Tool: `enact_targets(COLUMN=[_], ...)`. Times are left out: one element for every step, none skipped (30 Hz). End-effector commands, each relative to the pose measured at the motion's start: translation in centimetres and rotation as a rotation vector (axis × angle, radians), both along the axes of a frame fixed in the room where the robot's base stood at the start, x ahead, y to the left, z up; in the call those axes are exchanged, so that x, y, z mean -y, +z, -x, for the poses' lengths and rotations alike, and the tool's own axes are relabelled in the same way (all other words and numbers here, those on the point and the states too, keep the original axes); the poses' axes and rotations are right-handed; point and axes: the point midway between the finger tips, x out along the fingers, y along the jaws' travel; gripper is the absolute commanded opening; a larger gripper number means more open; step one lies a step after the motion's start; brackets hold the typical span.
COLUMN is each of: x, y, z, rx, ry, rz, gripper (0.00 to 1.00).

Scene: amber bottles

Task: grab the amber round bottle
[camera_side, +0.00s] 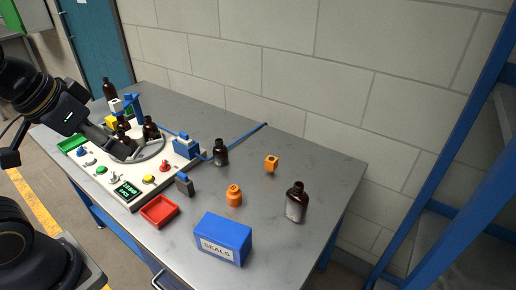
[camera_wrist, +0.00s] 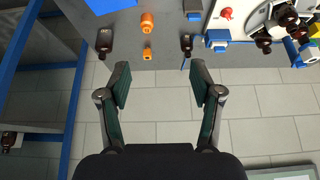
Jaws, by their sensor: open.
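Several dark amber bottles are in view, and I cannot tell which one the task means. In the side view one bottle (camera_side: 296,202) stands near the right end of the table, another (camera_side: 221,153) stands mid-table, and one (camera_side: 151,128) stands on the white panel. In the wrist view two bottles (camera_wrist: 105,42) and (camera_wrist: 186,43) show beyond my fingertips, with more at the upper right (camera_wrist: 263,41). My gripper (camera_wrist: 160,82) is open, with nothing between its fingers. In the side view my arm's end is over the white panel, apart from the mid-table bottle.
An orange jar (camera_side: 234,196), an orange block (camera_side: 271,163), a blue SEALS box (camera_side: 222,240) and a red tray (camera_side: 159,211) are on the grey table. The white panel (camera_side: 146,187) carries buttons and a ring. A block wall is behind, with blue racking at right.

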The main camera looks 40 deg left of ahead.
Motion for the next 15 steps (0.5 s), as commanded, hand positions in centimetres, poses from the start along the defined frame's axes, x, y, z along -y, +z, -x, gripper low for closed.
enact_targets(x=[0.0,0.0,0.0,0.0,0.0,0.0,0.0,0.0,0.0,0.0,0.0,0.0,0.0,0.0,0.0], y=[0.0,0.0,0.0,0.0,0.0,0.0,0.0,0.0,0.0,0.0,0.0,0.0,0.02,0.09,0.48], z=[0.0,0.0,0.0,0.0,0.0,0.0,0.0,0.0,0.0,0.0,0.0,0.0,-0.01,-0.15,-0.6], rx=[0.0,0.0,0.0,0.0,0.0,0.0,0.0,0.0,0.0,0.0,0.0,0.0,0.001,0.008,0.031], ry=[0.0,0.0,0.0,0.0,0.0,0.0,0.0,0.0,0.0,0.0,0.0,0.0,0.004,0.011,0.023], rz=[0.0,0.0,0.0,0.0,0.0,0.0,0.0,0.0,0.0,0.0,0.0,0.0,0.002,0.006,0.012], gripper=[0.73,0.76,0.81,0.84,0.85,0.85,0.85,0.85,0.85,0.85,0.85,0.85,0.85,0.85,0.85])
